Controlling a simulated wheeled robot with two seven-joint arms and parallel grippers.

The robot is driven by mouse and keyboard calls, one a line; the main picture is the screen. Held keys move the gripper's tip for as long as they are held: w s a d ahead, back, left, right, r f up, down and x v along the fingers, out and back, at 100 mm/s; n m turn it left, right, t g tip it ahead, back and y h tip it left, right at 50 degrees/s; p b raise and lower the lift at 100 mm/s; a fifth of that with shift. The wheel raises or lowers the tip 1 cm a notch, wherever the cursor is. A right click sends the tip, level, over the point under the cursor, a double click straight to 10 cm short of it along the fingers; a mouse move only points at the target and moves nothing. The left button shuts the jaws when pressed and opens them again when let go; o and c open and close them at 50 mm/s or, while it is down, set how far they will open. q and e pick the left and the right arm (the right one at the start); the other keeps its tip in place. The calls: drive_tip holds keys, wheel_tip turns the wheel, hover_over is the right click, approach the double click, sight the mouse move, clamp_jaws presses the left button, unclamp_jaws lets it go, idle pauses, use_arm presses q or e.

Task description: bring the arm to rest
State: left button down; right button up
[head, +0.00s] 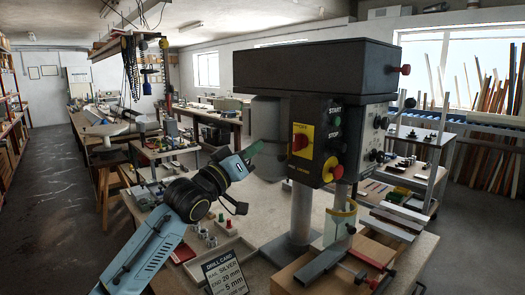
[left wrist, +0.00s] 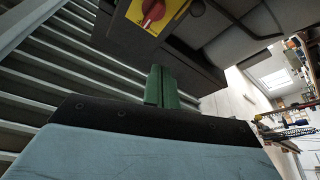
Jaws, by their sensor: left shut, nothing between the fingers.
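My left arm comes in from the lower left in the head view. My left gripper (head: 256,149) has green fingers and is held up in front of the drill press, close to its switch box. In the left wrist view the green fingers (left wrist: 161,85) are together, with nothing between them. The dark drill press (head: 310,75) stands on the bench, with a yellow switch plate and green and red buttons. The yellow plate with its red knob (left wrist: 152,12) also shows at the top of the left wrist view. My right gripper is not in view.
A drill card (head: 222,278) stands at the bench's front edge. A tray (head: 215,240) with small coloured parts is behind it. A wooden block with a clamp (head: 335,268) sits below the drill. Metal profiles (head: 390,225) lie at the right. Some bare bench (head: 262,215) shows left of the column.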

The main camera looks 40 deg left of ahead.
use_arm(q)
drive_tip(key=shift+s+d, duration=0.15)
drive_tip(key=shift+s, duration=0.45)
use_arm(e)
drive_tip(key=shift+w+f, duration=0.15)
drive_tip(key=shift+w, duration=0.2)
